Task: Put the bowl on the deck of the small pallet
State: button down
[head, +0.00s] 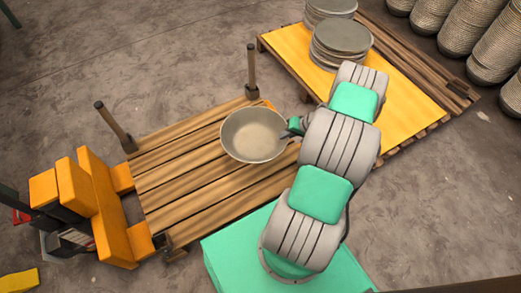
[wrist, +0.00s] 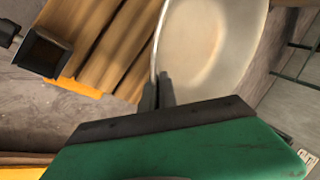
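The bowl (head: 253,136) is grey-beige, round and upright. In the head view it appears over the right part of the small wooden pallet's slatted deck (head: 185,190). I cannot tell whether it touches the slats. My gripper (head: 287,135) is at the bowl's right edge, partly hidden by my arm. In the wrist view the two dark fingers (wrist: 157,92) are close together with the bowl's rim between them. The pale inside of the bowl (wrist: 210,40) fills the upper middle there, and the pallet slats (wrist: 110,45) show to its left.
Posts (head: 115,128) (head: 251,70) stand at the pallet's corners. An orange forklift-like truck (head: 95,205) is at its left end. A yellow-topped pallet (head: 410,105) at the back right holds stacked plates or bowls (head: 341,45). More stacks (head: 480,50) stand at the far right. The pallet's left deck is bare.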

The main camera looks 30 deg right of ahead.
aim_at(269, 143)
jog(key=w+a+f, duration=0.1)
jog(key=f, duration=0.1)
jog(key=w+a+f+b, duration=0.1)
jog(key=a+f, duration=0.1)
jog(key=w+a+f+b, duration=0.1)
jog(key=a+f, duration=0.1)
jog(key=shift+w+a+f, duration=0.2)
jog(key=shift+w, duration=0.2)
jog(key=shift+w+a+f+b, duration=0.15)
jog(key=shift+f+b, duration=0.35)
jog(key=shift+f, duration=0.4)
jog(key=shift+w+a+f+b, duration=0.1)
jog(key=shift+f+b, duration=0.4)
jog(key=shift+f, duration=0.4)
jog(key=shift+f, duration=0.2)
jog(key=c, duration=1.7)
grip_release()
jog(key=shift+s, duration=0.1)
jog(key=shift+r, duration=0.1)
